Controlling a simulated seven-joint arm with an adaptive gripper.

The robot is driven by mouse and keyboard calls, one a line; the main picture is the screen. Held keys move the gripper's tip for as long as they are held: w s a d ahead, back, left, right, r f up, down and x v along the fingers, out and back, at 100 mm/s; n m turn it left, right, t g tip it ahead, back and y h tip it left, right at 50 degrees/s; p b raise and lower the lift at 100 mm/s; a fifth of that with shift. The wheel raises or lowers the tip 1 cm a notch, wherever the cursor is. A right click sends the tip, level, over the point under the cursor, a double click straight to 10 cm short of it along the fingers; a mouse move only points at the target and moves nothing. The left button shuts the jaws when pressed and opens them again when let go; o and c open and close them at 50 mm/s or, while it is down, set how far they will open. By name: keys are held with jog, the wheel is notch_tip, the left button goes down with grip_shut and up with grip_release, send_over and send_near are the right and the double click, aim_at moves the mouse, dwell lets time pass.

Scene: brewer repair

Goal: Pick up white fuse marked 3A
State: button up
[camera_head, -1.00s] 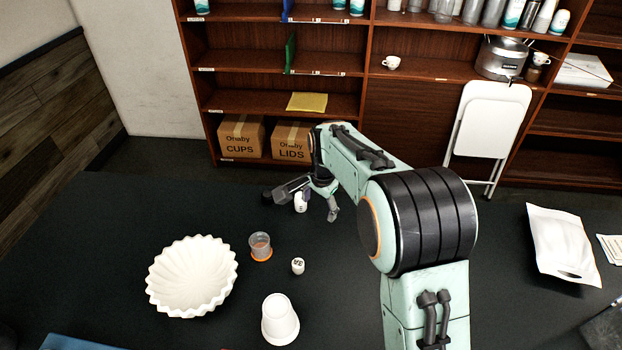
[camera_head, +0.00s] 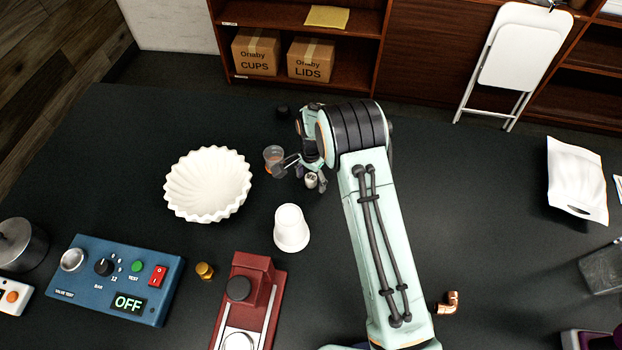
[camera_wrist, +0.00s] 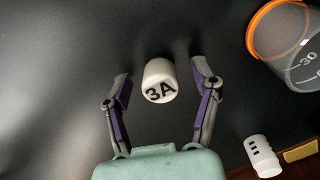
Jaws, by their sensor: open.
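The white fuse marked 3A (camera_wrist: 160,82) stands on the dark table in the wrist view, its black lettering facing the camera. My gripper (camera_wrist: 161,72) is open, with one finger on each side of the fuse and a visible gap on both sides. In the head view the fuse (camera_head: 311,181) shows as a small white piece at the fingers of my gripper (camera_head: 310,172), partly hidden by them. I cannot tell the fingertips' height above the table.
A clear cup with an orange rim (camera_head: 274,158) stands close left of my gripper. A fluted white bowl (camera_head: 208,184) is further left, a white cup (camera_head: 291,228) nearer. A small white piece with dark marks (camera_wrist: 262,157) shows in the wrist view.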

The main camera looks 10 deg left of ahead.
jog(key=shift+c, duration=0.3)
grip_shut()
